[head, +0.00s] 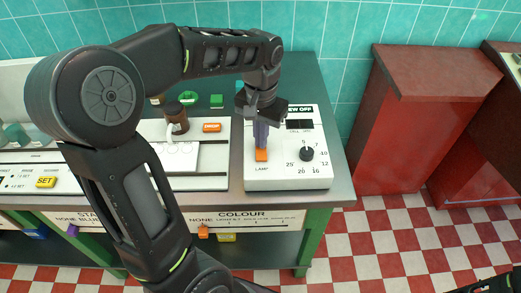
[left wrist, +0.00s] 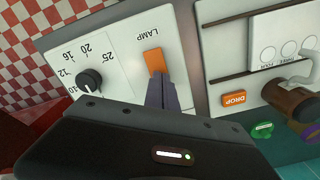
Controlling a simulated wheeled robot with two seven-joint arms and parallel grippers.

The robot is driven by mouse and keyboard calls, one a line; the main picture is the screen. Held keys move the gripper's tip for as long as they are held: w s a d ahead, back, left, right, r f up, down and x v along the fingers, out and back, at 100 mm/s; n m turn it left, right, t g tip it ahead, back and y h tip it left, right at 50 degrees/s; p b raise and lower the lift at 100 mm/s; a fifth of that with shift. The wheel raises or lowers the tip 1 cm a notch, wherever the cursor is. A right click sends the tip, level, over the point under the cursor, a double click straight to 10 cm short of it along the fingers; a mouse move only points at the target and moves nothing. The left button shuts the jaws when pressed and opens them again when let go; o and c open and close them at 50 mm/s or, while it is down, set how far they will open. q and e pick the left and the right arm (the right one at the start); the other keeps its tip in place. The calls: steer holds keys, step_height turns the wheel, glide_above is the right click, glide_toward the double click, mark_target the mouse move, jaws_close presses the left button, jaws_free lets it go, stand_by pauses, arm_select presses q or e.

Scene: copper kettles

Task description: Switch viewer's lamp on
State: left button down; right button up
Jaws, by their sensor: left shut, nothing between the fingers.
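The viewer is a white box (head: 289,184) at the right end of the bench. Its orange LAMP switch (head: 261,155) is on the front left of its top and also shows in the left wrist view (left wrist: 153,60). My left gripper (head: 261,146) is shut and empty, pointing down at the switch. Its fingertips (left wrist: 160,78) are at the switch's edge, partly covering it; I cannot tell whether they touch it. Whether the lamp is lit does not show.
A black dial (head: 307,154) with numbers sits right of the switch. Left of the viewer is a white panel with an orange DROP button (head: 212,127) and a brown-handled part (head: 177,115). A red cabinet (head: 420,120) stands apart at the right.

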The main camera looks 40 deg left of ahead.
arm_select(q)
steer(key=shift+f, duration=0.15)
step_height(320, 180, up, 7)
steer(key=p, duration=0.5)
steer(key=shift+p, duration=0.35)
stand_by(0.5)
